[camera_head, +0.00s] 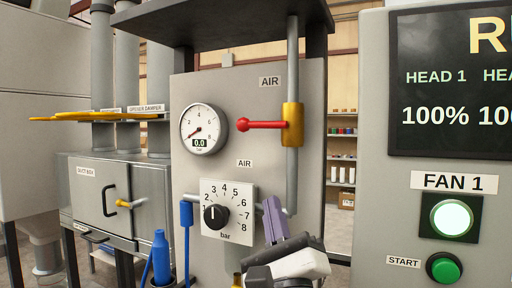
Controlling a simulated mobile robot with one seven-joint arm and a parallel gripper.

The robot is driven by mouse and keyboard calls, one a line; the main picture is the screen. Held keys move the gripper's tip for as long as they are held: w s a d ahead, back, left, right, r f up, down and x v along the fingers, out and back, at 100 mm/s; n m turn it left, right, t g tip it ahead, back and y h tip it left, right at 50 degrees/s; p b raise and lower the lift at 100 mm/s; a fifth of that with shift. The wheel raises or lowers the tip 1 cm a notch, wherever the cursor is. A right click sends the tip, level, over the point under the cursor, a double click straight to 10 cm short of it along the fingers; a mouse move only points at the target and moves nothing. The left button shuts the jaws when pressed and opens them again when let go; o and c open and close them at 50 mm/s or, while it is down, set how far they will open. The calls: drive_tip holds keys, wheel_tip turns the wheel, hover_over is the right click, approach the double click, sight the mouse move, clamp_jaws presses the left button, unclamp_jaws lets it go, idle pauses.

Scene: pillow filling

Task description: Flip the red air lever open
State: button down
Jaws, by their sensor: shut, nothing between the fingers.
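The red air lever (265,125) lies horizontal, its round knob at the left end. It joins a yellow valve body (292,125) on the vertical grey pipe (292,60), so the lever stands across the pipe. My gripper (271,205) is at the bottom centre, below the lever and apart from it in the picture. Its purple fingers point up, shut and empty, in front of the lower panel near the regulator dial.
A pressure gauge (204,129) left of the lever reads 0.0. A regulator knob (215,217) sits below it on the grey panel (240,80). A control cabinet (369,150) with FAN 1 and START buttons stands at right. The space around the lever's knob looks clear.

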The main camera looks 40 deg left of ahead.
sight(262, 125)
drive_tip(key=shift+r, duration=0.1)
drive_tip(key=s+r+p+x, duration=0.1)
drive_tip(key=p+x, duration=0.4)
drive_tip(key=x, duration=0.7)
drive_tip(key=shift+s+a+r, duration=0.4)
drive_tip(key=shift+s, duration=0.05)
